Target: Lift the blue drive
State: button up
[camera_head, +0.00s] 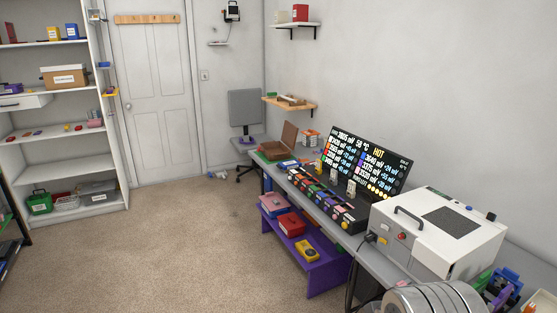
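I cannot tell for sure which thing is the blue drive. A blue box-shaped item (71,31) stands on the top shelf at the far left. A small blue item (103,65) sits at the right side of the shelf unit. My gripper is not in view.
A white shelf unit (73,165) stands left of a closed white door (148,90). A long bench at the right holds a lit display (372,160) and a white machine (436,228). A purple low shelf (325,275) sits below. The carpet (180,245) is clear.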

aim_at(284, 165)
jog(key=z, duration=0.15)
jog(key=i, duration=1.45)
jog(key=z, duration=0.1)
